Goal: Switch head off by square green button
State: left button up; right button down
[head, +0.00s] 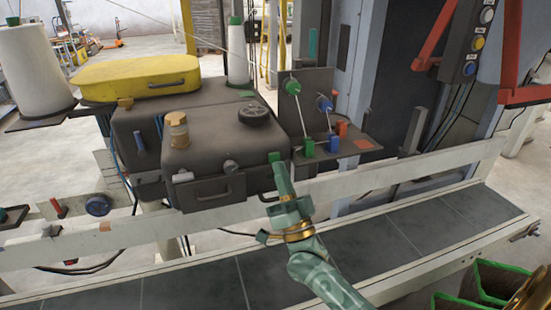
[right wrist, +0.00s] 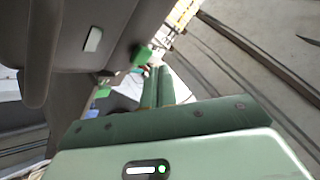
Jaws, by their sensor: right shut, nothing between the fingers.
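The dark grey machine head (head: 205,140) stands behind the conveyor. A small square green button (head: 274,157) sits at its front right corner. It also shows in the right wrist view (right wrist: 142,54), on the edge of the dark casing. My right gripper (head: 279,168) is shut and empty. Its fingertips are right by the button in the head view, just below it. In the right wrist view the closed fingers (right wrist: 158,72) point up, with their tips close to the button. I cannot tell whether they touch it. My left gripper is not in view.
Right of the button, a bracket (head: 350,149) carries green and blue blocks (head: 308,148) and knobs. A pale rail (head: 390,174) and the dark conveyor (head: 385,240) run in front. A yellow cover (head: 130,72) and white thread cone (head: 35,72) are at left. The conveyor's visible top is clear.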

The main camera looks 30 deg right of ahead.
jog(key=s+a+p, duration=0.1)
jog(key=s+p, duration=0.1)
jog(key=s, duration=0.4)
jog(key=shift+a+p, duration=0.2)
jog(key=shift+p, duration=0.1)
dwell(1.9)
